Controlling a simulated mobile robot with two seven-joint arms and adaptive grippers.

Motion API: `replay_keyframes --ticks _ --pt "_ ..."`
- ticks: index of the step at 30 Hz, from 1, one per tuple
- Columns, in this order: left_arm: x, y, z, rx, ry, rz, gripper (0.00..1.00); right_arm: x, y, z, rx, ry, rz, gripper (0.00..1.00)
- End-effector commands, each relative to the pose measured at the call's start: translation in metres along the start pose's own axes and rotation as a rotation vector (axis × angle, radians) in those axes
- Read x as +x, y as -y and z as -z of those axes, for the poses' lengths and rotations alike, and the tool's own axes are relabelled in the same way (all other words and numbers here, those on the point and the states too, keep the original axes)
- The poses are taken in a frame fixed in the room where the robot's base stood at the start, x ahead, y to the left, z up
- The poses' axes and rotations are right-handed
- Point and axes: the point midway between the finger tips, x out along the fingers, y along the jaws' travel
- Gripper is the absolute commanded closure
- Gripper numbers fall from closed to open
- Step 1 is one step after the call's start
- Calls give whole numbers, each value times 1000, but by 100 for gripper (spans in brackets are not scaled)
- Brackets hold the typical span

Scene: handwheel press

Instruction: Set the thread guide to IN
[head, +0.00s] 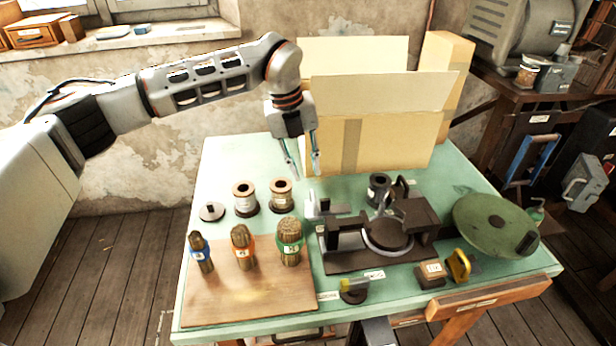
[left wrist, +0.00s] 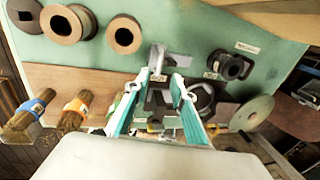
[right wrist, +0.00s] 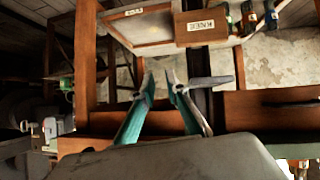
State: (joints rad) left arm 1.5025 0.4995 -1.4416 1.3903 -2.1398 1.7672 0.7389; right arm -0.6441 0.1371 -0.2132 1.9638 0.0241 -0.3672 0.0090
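A small light-grey upright piece on a flat grey plate (head: 312,205), which may be the thread guide, stands at the left of the dark handwheel press (head: 390,235). In the left wrist view the same pale piece (left wrist: 157,58) rises just beyond the fingertips. I cannot read its setting. My left gripper (head: 304,168) is open and empty, pointing down above and behind that piece, apart from it. It also shows in the left wrist view (left wrist: 155,88). My right gripper (right wrist: 163,82) is open and empty, away from the tabletop, and out of the head view.
Two thread spools (head: 246,200) and tied bundles on a wooden board (head: 250,300) fill the left side. Large cardboard boxes (head: 375,140) stand behind. A green round disc (head: 495,225) lies right. A small dark block with a yellow part (head: 352,292) sits at the front edge.

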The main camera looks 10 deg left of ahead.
Motion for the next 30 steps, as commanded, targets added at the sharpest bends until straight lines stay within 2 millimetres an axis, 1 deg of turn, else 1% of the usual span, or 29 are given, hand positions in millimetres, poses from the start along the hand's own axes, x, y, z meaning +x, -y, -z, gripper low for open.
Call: replay_keyframes --ticks 5,12,16,21,29,30 --pt "16 0 1 1 -4 -1 75 -3 0 -1 0 6 1 86" --pt "53 0 2 0 -4 -1 75 -6 -2 -9 -2 28 -3 86" --pt "68 0 1 0 -2 0 75 -7 -7 -11 -3 35 -10 86" --pt "77 0 1 0 -2 0 75 -7 -10 -11 -3 36 -16 86" --pt "78 0 0 0 -1 0 75 -6 -8 -9 0 33 -14 86" --pt "78 0 0 0 -1 0 86 -6 -8 -9 0 33 -14 86"
